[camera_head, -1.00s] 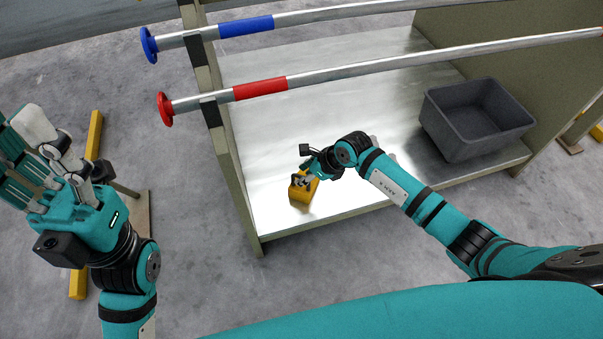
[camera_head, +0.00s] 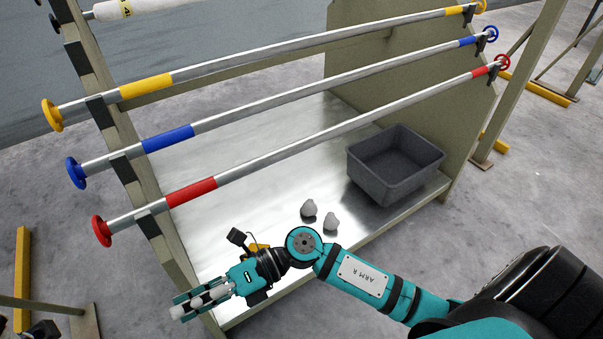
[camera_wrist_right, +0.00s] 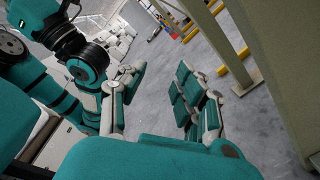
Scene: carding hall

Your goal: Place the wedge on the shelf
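The yellow wedge (camera_head: 258,248) lies on the metal lower shelf (camera_head: 215,200), near its left front part. My right wrist covers most of it in the head view. My right gripper (camera_head: 200,298) is left of the wedge, at the shelf's left front corner, apart from the wedge. In the right wrist view its fingers (camera_wrist_right: 160,105) are spread, with only grey floor between them. Of my left side, only a dark bit shows at the head view's lower left edge. Part of my left arm shows at the upper left of the right wrist view; its fingers cannot be made out.
A dark grey bin (camera_head: 395,165) stands at the shelf's right end. Two small grey rounded objects (camera_head: 308,208) lie between the bin and my right arm. Bars with yellow, blue and red bands (camera_head: 192,190) cross above the shelf. Yellow floor rails (camera_head: 22,270) lie outside the rack.

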